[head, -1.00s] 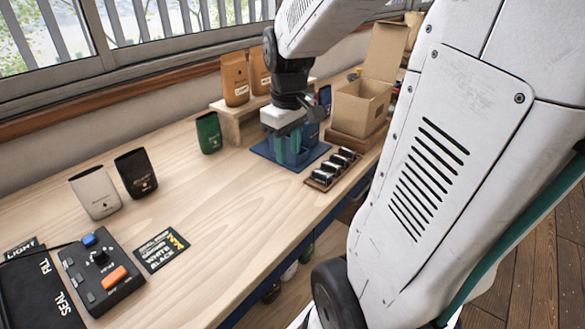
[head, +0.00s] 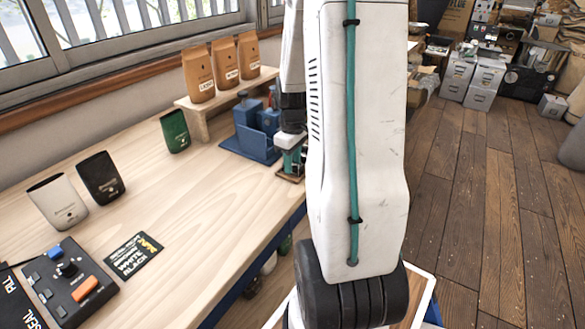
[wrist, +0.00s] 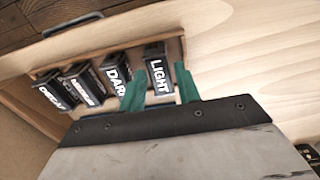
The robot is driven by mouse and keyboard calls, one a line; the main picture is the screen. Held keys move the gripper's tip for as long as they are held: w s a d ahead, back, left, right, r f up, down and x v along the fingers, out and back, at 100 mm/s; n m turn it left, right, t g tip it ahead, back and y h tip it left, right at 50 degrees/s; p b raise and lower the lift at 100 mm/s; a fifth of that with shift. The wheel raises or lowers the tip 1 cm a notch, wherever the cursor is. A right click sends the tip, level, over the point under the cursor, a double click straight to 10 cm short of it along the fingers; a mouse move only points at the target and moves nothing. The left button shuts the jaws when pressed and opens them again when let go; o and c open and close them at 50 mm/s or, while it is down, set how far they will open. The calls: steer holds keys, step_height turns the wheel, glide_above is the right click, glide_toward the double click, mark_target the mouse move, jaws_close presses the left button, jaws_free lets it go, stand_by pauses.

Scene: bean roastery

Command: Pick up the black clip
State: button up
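Several black clips with white lettering stand in a row in a wooden tray (wrist: 180,48) in the wrist view. The end clip reads LIGHT (wrist: 158,72); the one beside it starts with DAR (wrist: 117,72). Further left are another black clip (wrist: 84,84) and one that seems to read DECAF (wrist: 53,92). My gripper (wrist: 160,92) is open, its green fingers on either side of the LIGHT clip. Whether they touch it I cannot tell. In the head view my gripper (head: 292,160) is down at the tray (head: 290,177), and my arm hides most of the row.
A blue stand (head: 248,146) holding blue items is just left of my gripper. Brown bags (head: 226,63) stand on a wooden shelf behind. A green bag (head: 175,131), a white bag, a black bag and a control box (head: 70,285) are further left.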

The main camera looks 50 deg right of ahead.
steer(key=shift+f, duration=0.5)
jaws_close()
steer(key=shift+r, duration=0.15)
